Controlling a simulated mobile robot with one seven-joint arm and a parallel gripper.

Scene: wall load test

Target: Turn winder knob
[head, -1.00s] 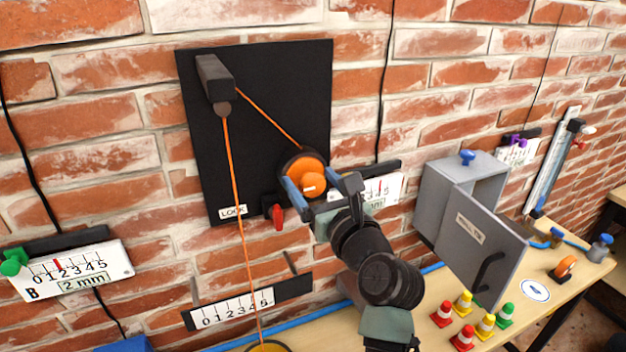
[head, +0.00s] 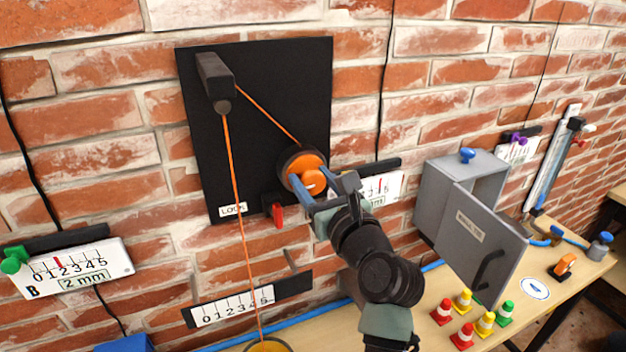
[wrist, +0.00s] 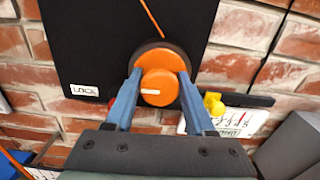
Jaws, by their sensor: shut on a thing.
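The winder knob (head: 313,182) is a round orange grip on an orange disc with a dark rim, mounted low on the black wall panel (head: 215,155). It also shows in the wrist view (wrist: 160,87) with a pale mark on its front. My gripper (head: 309,188) reaches the panel from the lower right, its two blue fingers on either side of the knob. It is shut on the knob. An orange cord (head: 268,115) runs from the winder up to the dark bracket (head: 214,82), then hangs straight down past a scale (head: 235,304).
A red lever (head: 278,215) sits by the LOCK label (head: 233,210), left of my gripper. A grey box with an open door (head: 478,245) stands to the right. Several small cones (head: 464,301) stand on the table (head: 560,290). Gauge B (head: 75,268) is at left.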

